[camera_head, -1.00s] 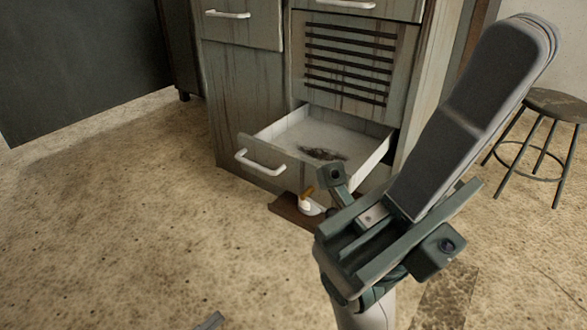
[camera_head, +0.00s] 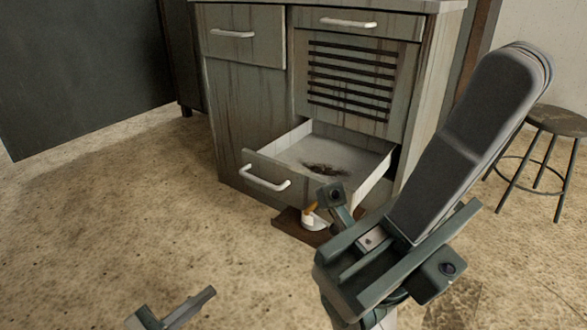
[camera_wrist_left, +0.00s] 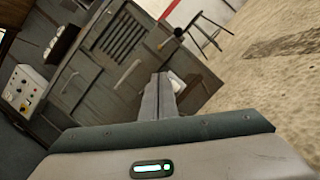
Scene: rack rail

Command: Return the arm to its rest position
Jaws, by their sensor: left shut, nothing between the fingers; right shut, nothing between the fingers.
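My left gripper (camera_head: 210,292) comes in at the bottom left of the head view, over the floor, with narrow fingers pointing up and right. In the left wrist view its fingers (camera_wrist_left: 159,92) lie together, shut and empty. My right gripper (camera_head: 530,55) fills the right side of the head view, close to the camera. Its long dark fingers are together and empty, pointing up and right from a green base. Both grippers look apart from the furniture.
A worn grey cabinet (camera_head: 246,115) has its lower drawer (camera_head: 266,177) pulled open, with a dark patch inside. A small white-and-orange item (camera_head: 313,219) stands on a brown board (camera_head: 290,228). A stool (camera_head: 555,120) stands at right. The floor at left is clear.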

